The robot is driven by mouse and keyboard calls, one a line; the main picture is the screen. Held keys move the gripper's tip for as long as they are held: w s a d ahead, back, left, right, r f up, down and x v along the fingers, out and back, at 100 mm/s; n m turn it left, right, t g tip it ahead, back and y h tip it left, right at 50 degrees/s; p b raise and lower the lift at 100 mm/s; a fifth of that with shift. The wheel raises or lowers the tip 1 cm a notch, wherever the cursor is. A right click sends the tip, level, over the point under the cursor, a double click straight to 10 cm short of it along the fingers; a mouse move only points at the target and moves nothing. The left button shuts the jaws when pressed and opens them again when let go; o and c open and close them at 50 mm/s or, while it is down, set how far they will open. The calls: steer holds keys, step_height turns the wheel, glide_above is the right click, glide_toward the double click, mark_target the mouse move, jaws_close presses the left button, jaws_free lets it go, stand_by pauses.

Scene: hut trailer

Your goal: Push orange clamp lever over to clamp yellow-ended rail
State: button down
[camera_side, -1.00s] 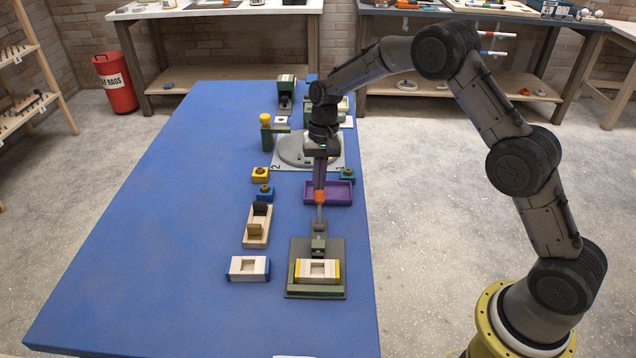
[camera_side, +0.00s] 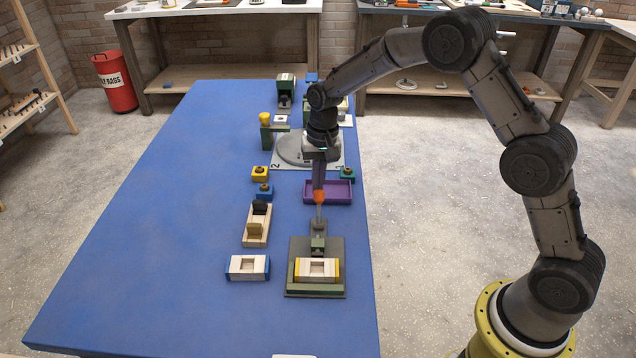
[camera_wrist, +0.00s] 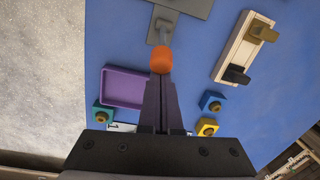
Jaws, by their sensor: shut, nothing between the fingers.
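The orange clamp lever (camera_side: 319,197) stands up from the dark green clamp fixture (camera_side: 296,249); its grey shaft drops to a pivot block. The yellow-ended rail (camera_side: 302,268) sits in the front part of the fixture, against a green stop. My gripper (camera_side: 319,187) is shut and empty, pointing down, with its fingertips at the orange knob. In the wrist view the knob (camera_wrist: 161,60) is right at the tips of my gripper (camera_wrist: 160,76); they look in contact or very close, and I cannot tell which.
A blue-ended rail (camera_side: 247,268) lies left of the fixture. A wooden holder with two upright pieces (camera_side: 257,225) stands behind it. A purple tray (camera_side: 342,193) is just behind the lever. Small yellow (camera_side: 260,173), blue (camera_side: 264,191) and teal (camera_side: 347,174) blocks stand nearby. The table's left side is clear.

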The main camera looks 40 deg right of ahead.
mark_target(317, 192)
steer(key=shift+s+a+r+t+h, duration=0.3)
steer(key=shift+s+a+t+h, duration=0.2)
steer(key=shift+s+a+r+t+h, duration=0.25)
steer(key=shift+s+a+t+h, duration=0.25)
steer(key=shift+s+a+r+t+h, duration=0.25)
steer(key=shift+s+a+t+h, duration=0.85)
steer(key=shift+t, duration=0.1)
steer(key=shift+s+a+f, duration=0.25)
steer(key=shift+s+a, duration=0.35)
steer(key=shift+s, duration=0.05)
steer(key=shift+s+a+f, duration=0.2)
steer(key=shift+s+a, duration=0.4)
steer(key=shift+s+a+f, duration=0.1)
steer(key=shift+s+f, duration=0.1)
steer(key=w+d+r, duration=0.2)
steer(key=w+r, duration=0.1)
steer(key=w, duration=0.1)
steer(key=s+a+r, duration=0.4)
steer(key=s+r, duration=0.2)
steer(key=shift+a+r, duration=0.2)
steer(key=shift+a, duration=0.15)
